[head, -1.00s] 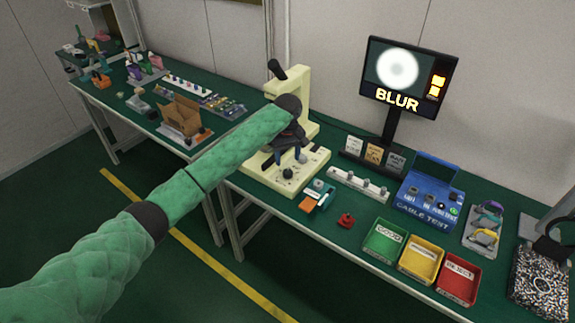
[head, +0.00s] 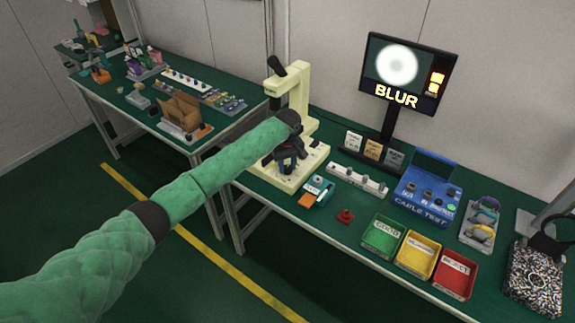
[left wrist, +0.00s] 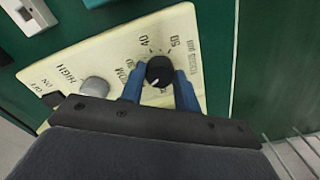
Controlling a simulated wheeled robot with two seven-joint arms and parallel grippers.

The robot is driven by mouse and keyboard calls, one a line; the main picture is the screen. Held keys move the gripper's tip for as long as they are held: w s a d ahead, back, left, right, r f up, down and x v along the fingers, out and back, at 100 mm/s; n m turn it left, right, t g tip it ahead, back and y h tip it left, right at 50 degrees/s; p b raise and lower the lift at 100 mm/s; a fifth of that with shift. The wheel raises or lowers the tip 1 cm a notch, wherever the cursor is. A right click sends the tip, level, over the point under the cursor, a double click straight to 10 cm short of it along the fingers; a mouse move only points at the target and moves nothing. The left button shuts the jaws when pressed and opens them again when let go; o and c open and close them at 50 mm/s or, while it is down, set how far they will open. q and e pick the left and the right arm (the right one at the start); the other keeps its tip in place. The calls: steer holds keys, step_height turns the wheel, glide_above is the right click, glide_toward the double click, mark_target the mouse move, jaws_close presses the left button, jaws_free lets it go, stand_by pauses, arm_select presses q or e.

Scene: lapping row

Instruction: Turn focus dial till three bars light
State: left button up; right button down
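The black focus dial (left wrist: 159,71) with a white pointer mark sits on the cream panel, inside a printed scale with 40 and 50. My left gripper (left wrist: 160,82) has one blue finger on each side of the dial, close against it, with no clear gap. In the head view the left gripper (head: 288,162) is low over the base of the cream instrument (head: 312,165) and hides the dial. The monitor (head: 408,72) shows a soft white spot, the word BLUR and yellow bars at its right; I see about two lit. My right gripper is not in view.
A silver knob (left wrist: 95,88) and a switch are on the same panel. The instrument's column (head: 300,95) stands behind the gripper. A teal-and-orange item (head: 316,192) and a red part (head: 345,215) lie in front; green, yellow and red bins (head: 381,236) stand to the right.

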arm_select(q)
steer(key=shift+c, duration=0.5)
steer(key=shift+r+p, duration=0.1)
steer(key=shift+p, duration=0.2)
steer(key=m+p, duration=0.2)
steer(key=m, duration=0.2)
steer(key=shift+m+p, duration=0.3)
steer(key=shift+m, duration=0.3)
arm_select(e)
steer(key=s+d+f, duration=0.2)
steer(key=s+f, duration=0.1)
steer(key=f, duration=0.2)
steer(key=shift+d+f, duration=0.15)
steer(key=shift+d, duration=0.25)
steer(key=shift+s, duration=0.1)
arm_select(q)
steer(key=o, duration=1)
steer(key=shift+c, duration=0.2)
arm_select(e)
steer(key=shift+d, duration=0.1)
